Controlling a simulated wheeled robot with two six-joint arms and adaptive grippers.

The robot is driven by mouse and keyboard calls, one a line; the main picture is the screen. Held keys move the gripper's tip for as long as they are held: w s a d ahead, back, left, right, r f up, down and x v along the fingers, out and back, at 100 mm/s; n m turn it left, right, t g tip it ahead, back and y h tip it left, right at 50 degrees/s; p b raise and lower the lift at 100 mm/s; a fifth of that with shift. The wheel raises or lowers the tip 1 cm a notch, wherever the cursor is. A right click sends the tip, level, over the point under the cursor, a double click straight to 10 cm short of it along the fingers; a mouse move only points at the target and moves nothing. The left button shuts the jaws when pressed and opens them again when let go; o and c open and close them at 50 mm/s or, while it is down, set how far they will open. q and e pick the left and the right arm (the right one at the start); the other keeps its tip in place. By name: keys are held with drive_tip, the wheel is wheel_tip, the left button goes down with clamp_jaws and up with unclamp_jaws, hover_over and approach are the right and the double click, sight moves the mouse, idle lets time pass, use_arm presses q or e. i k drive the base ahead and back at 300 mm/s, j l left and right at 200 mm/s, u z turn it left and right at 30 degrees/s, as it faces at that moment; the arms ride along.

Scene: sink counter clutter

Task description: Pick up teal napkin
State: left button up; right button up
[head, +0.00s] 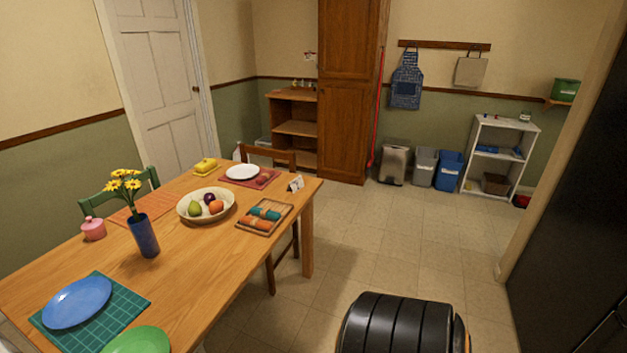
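A rolled teal napkin (265,213) lies in a shallow wooden tray (286,214) near the right edge of the wooden dining table (184,262). A rolled orange napkin (256,224) lies beside it in the tray, on the near side. Neither of my grippers shows in the head view, so their state cannot be seen.
A fruit bowl (184,211) stands left of the tray, a small white card (296,183) behind it. A blue vase (144,236) with yellow flowers stands farther left. A wooden chair (270,157) is at the far end. Tiled floor (400,240) right of the table is open.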

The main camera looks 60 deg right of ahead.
sight(265, 213)
drive_tip(key=z, duration=1.65)
drive_tip(key=i+l+u, duration=0.35)
drive_tip(key=i, duration=0.25)
drive_tip(key=i+l+u, duration=0.35)
drive_tip(key=i+l, duration=0.15)
